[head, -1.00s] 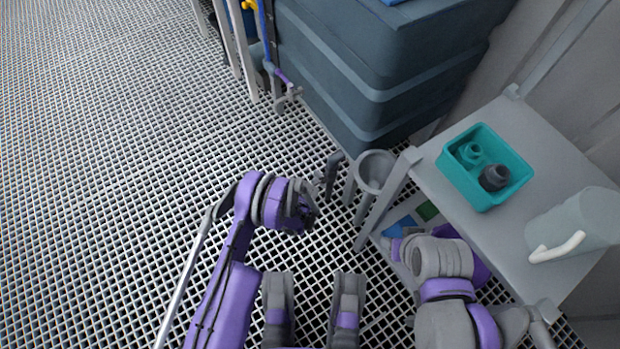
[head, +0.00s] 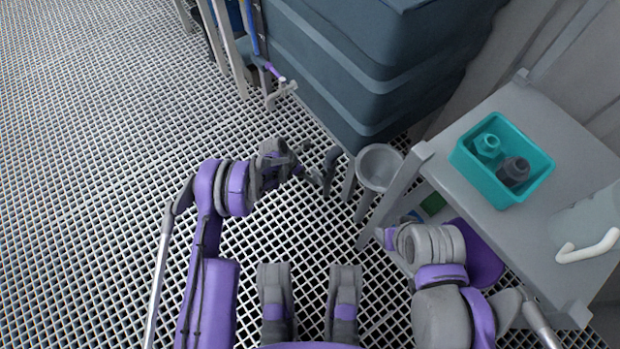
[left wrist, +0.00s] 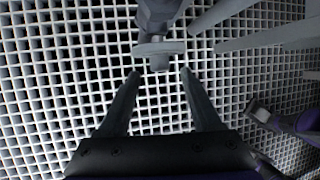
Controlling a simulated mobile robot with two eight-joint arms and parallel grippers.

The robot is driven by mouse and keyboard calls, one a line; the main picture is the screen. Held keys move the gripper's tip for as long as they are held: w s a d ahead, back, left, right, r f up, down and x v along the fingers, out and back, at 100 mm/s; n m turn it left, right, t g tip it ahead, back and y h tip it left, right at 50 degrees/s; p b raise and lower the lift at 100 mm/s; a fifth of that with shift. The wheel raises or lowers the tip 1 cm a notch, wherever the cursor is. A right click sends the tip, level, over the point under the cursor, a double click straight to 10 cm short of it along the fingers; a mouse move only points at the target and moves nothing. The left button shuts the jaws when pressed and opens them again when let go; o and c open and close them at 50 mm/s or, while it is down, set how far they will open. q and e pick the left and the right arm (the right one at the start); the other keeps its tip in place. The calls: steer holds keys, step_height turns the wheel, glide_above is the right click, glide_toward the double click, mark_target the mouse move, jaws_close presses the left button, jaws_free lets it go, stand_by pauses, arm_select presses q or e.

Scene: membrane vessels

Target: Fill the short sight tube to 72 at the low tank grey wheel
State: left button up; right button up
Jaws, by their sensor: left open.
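The large dark blue-grey tank (head: 375,75) fills the top middle of the head view. A dark grey upright fitting (head: 331,172) stands by its near corner. My left gripper (head: 308,168) is open beside this fitting, on its left. In the left wrist view my open fingers (left wrist: 158,72) point at a grey disc-like part on a stub (left wrist: 158,48), which looks like the grey wheel. It lies at the fingertips, not clasped; I cannot tell whether they touch. No sight tube scale is readable. My right arm is folded low at the right and its gripper does not show.
A grey table (head: 520,235) on the right bears a teal bin (head: 475,173) with two fittings and a pale jug (head: 590,225). A small pale tap (head: 281,92) juts out left of the tank. The grated floor at left is clear.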

mark_target(315, 179)
arm_select(q)
steer(key=x, duration=0.3)
steer(key=shift+f+b, duration=0.15)
steer(key=shift+b, duration=0.15)
jaws_close()
